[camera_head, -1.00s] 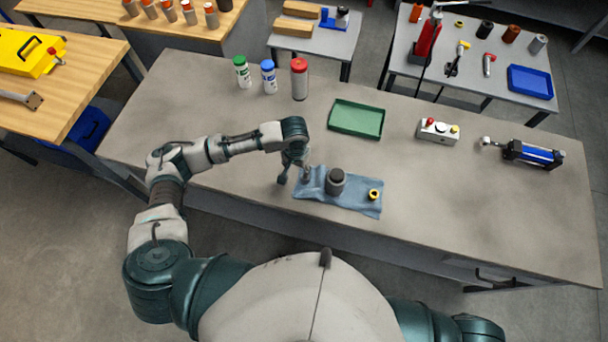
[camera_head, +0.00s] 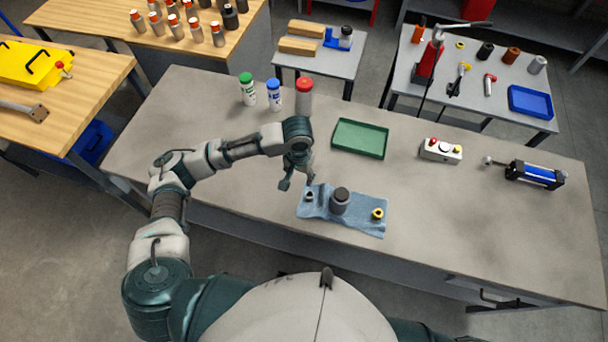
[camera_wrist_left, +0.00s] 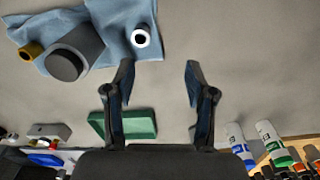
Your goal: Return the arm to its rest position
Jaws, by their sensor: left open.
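My left gripper (camera_head: 297,182) is open and empty above the grey workbench (camera_head: 450,215), just up and left of a blue cloth (camera_head: 320,214). On the cloth are a dark grey cylinder (camera_head: 340,202), a yellow ring (camera_head: 377,214) and a small silver ring (camera_head: 309,196). The left wrist view shows the two fingers (camera_wrist_left: 158,95) spread apart with nothing between them. There the cloth (camera_wrist_left: 115,22), the cylinder (camera_wrist_left: 74,54) and the small white-rimmed ring (camera_wrist_left: 141,38) lie to the upper left. My right gripper is not in view.
A green tray (camera_head: 359,138), three capped bottles (camera_head: 273,95), a white button box (camera_head: 440,150) and a blue cylinder device (camera_head: 535,175) stand on the bench. The bench's front right is clear. Side tables hold a yellow case (camera_head: 35,64) and a blue tray (camera_head: 530,102).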

